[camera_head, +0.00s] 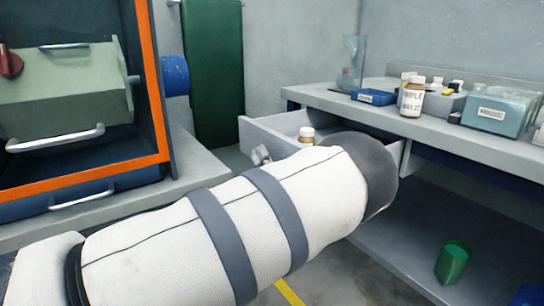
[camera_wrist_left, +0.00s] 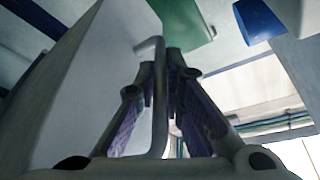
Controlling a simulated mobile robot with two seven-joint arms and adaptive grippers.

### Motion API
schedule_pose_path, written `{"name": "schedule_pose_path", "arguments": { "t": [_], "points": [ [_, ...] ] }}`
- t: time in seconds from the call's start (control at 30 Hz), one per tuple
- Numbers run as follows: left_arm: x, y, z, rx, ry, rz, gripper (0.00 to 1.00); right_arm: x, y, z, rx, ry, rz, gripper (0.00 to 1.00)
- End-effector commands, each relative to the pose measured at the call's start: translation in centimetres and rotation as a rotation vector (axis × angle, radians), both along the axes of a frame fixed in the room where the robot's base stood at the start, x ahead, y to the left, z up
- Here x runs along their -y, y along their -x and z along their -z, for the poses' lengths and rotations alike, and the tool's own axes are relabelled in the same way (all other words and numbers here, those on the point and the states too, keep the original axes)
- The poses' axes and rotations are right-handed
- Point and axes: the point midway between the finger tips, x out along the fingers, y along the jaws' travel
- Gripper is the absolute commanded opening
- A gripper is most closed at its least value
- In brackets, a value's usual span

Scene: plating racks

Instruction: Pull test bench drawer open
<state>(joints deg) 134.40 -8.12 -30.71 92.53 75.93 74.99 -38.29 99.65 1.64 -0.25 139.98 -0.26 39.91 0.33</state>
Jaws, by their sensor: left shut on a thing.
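The test bench drawer (camera_head: 264,134) is light grey and stands pulled out from under the bench top in the head view, with its inside partly showing. A small bottle with a tan cap (camera_head: 307,136) stands in it. My left gripper (camera_head: 261,155) is at the drawer's front, largely hidden behind my own white forearm. In the left wrist view, my left gripper's fingers (camera_wrist_left: 170,85) are shut around the drawer's bent metal bar handle (camera_wrist_left: 159,110). The drawer front (camera_wrist_left: 95,85) fills the left of that view. My right gripper is not in view.
The grey bench (camera_head: 345,107) carries a labelled bottle (camera_head: 412,97), a blue box (camera_head: 374,97) and a teal box (camera_head: 497,110). A green cup (camera_head: 452,262) stands on the lower shelf. An orange-edged cabinet (camera_head: 155,90) stands at the left. Floor shows between them.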

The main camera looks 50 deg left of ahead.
Motion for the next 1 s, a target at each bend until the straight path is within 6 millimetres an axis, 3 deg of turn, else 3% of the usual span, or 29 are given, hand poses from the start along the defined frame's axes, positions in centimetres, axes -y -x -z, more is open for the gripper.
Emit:
{"name": "schedule_pose_path", "arguments": {
  "t": [0.33, 0.4, 0.73, 0.87, 1.0],
  "points": [
    [-0.1, 0.2, -0.1, 0.001, -0.003, 0.001, 0.0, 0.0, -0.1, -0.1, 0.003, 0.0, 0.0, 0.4],
    [-0.1, 0.2, -0.1, 0.001, -0.003, 0.001, 0.18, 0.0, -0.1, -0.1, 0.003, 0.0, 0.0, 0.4],
    [0.3, 0.3, 0.1, 0.001, -0.002, 0.0, 0.18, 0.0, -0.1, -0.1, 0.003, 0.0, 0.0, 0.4],
    [2.5, 1.0, 0.8, -0.002, -0.002, 0.003, 0.18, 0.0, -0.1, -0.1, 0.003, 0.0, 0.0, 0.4],
    [6.0, 2.1, 2.1, -0.001, -0.003, 0.003, 0.18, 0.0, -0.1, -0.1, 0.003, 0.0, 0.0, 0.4]
  ]
}}
